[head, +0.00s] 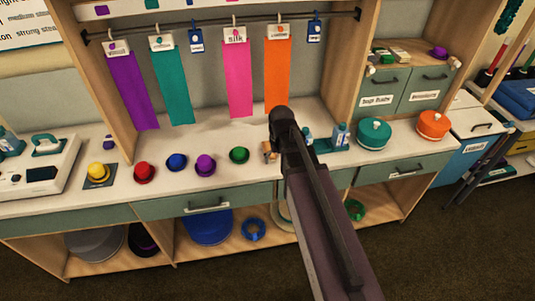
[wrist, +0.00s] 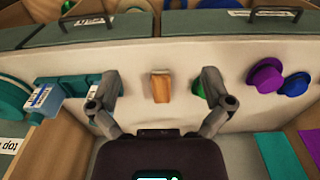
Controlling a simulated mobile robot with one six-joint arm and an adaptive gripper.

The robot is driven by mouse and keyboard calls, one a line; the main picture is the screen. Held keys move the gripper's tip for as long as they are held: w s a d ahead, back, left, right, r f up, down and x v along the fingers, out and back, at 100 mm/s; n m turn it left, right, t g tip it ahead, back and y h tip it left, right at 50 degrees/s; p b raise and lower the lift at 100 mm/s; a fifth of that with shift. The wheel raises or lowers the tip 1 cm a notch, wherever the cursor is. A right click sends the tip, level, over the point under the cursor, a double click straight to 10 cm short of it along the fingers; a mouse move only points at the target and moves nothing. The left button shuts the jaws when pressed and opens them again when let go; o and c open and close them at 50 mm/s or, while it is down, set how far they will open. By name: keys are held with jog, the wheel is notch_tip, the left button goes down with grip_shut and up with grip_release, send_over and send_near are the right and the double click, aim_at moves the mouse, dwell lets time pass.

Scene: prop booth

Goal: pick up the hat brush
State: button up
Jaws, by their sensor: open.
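A small wooden block that looks like the hat brush (wrist: 160,87) lies on the white counter, between and beyond my fingers in the wrist view. It also shows in the head view (head: 267,151), partly hidden behind my arm; its bristles cannot be made out. My gripper (wrist: 160,79) is open and empty, its two fingers spread to either side of the brush in the picture. The fingers appear above the counter, apart from the brush. In the head view my arm hides the gripper.
A green hat (head: 239,155) sits close left of the brush, then purple, blue and red hats. Fabric strips hang from a rail behind.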

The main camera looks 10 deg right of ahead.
jog(key=t+b, duration=0.1)
jog(key=b, duration=0.1)
send_over(269, 148)
jog(key=s, duration=0.1)
notch_tip(269, 148, down, 3)
jog(key=shift+s+r, duration=0.2)
jog(key=shift+s, duration=0.05)
jog(key=shift+f+b, duration=0.2)
jog(key=shift+b, duration=0.1)
jog(key=f+b, duration=0.5)
jog(key=w+f+b, duration=0.1)
jog(key=f+b, duration=0.2)
jog(key=shift+f, duration=0.1)
jog(key=shift+f, duration=0.1)
jog(key=shift+w+f+b, duration=0.15)
jog(key=shift+f+b, duration=1.1)
jog(key=shift+b, duration=0.1)
jog(key=shift+w+f+b, duration=0.15)
jog(key=shift+f+b, duration=1.1)
jog(key=shift+b, duration=0.1)
jog(key=c, duration=1.1)
